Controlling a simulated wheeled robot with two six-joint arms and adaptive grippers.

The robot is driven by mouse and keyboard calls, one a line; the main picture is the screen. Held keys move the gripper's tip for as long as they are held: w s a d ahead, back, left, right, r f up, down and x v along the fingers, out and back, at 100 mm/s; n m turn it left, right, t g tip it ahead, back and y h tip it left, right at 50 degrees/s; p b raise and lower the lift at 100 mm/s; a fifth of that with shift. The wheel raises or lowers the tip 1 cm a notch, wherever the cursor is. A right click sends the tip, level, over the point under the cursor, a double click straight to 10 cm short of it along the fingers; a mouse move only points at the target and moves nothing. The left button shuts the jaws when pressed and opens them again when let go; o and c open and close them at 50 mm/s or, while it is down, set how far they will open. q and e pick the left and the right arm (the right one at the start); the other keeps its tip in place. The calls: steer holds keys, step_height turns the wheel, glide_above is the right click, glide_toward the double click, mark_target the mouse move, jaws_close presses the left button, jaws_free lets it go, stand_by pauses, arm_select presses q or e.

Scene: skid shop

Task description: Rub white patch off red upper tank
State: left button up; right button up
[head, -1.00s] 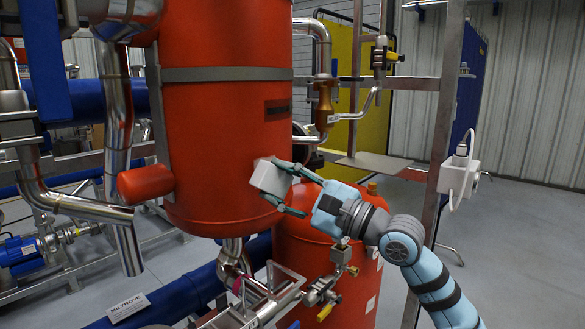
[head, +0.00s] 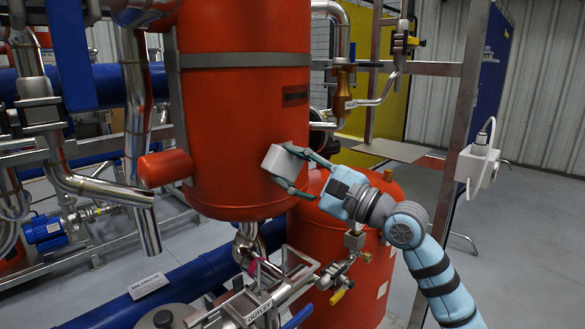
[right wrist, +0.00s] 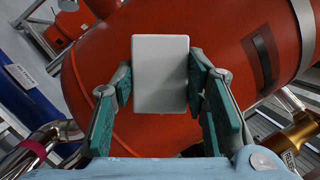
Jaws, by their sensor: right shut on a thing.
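The red upper tank (head: 240,130) hangs in the middle of the head view, and its red side fills much of the right wrist view (right wrist: 225,75). My right gripper (head: 287,168) is shut on a pale grey-white block (head: 281,162) at the tank's lower right side. In the right wrist view the block (right wrist: 160,75) sits upright between the two green fingers, with its far face toward the tank. The block appears at or very near the tank wall; I cannot tell if it touches. No white patch shows on the tank, and the wall behind the block is hidden. My left gripper is not in view.
A second red tank (head: 335,225) stands below. A red side stub (head: 165,168) juts from the upper tank's left. A metal frame post (head: 462,150) with a white box (head: 477,166) stands right of my arm. Pipes and valves (head: 335,272) crowd below; open floor lies at right.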

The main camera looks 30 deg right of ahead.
mark_target(303, 162)
steer(key=shift+w+a+p, duration=0.2)
steer(key=shift+w+p, duration=0.15)
steer(key=shift+w, duration=0.55)
steer(key=shift+d+f+b, duration=0.15)
steer(key=shift+d+b, duration=0.3)
steer(key=shift+b, duration=0.05)
steer(key=shift+w+d+b, duration=0.2)
steer(key=shift+d+b, duration=0.65)
steer(key=shift+d, duration=0.75)
steer(key=a+p, duration=0.3)
steer(key=shift+s+a+r, duration=0.15)
steer(key=shift+a+r, duration=0.1)
steer(key=shift+r, duration=0.1)
steer(key=shift+a+f, duration=0.1)
steer(key=shift+a, duration=0.2)
